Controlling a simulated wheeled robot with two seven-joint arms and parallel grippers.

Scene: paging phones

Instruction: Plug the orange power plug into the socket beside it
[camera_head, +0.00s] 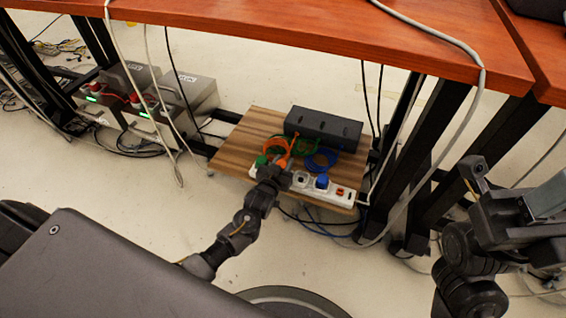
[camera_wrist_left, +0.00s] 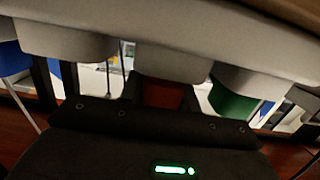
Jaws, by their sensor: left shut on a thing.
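The orange power plug (camera_head: 283,161) is at the white power strip (camera_head: 343,195), between the green plug (camera_head: 262,160) and the blue plug (camera_head: 322,181). My left gripper (camera_head: 279,170) is shut on the orange plug and hides most of it. In the left wrist view the orange plug (camera_wrist_left: 162,95) is a dark orange patch directly below the middle round socket housing (camera_wrist_left: 170,63). I cannot tell how deep it sits. The green plug (camera_wrist_left: 232,103) is on the right there. My right gripper (camera_head: 476,172) is at the right; its jaws are unclear.
The strip lies on a wooden board (camera_head: 232,143) with a black box (camera_head: 323,129) and coiled orange, green and blue cables. Black table legs (camera_head: 425,140) and hanging cables stand to the right.

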